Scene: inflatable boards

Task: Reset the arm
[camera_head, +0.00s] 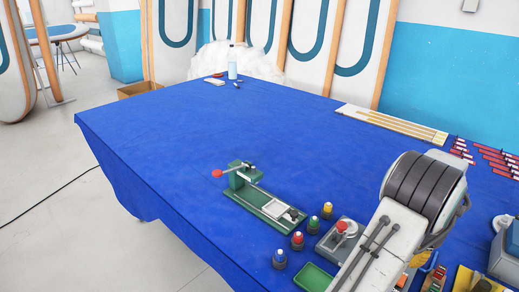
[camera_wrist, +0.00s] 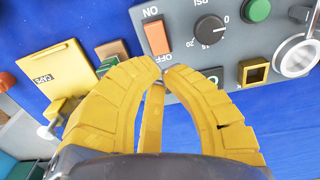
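My gripper (camera_wrist: 163,68) shows in the wrist view as two curved yellow fingers with their tips together. I see nothing held between the tips. The tips are in front of a grey control panel (camera_wrist: 205,75), just below its orange ON switch (camera_wrist: 156,38); I cannot tell whether they touch it. In the head view my arm reaches down at the lower right and hides most of my gripper.
The panel carries a black dial (camera_wrist: 210,30) and a green button (camera_wrist: 257,9). A yellow CAPS box (camera_wrist: 60,75) lies left of my fingers. On the blue table (camera_head: 190,125) stand a green fixture (camera_head: 262,203) and a red-knobbed grey device (camera_head: 340,240).

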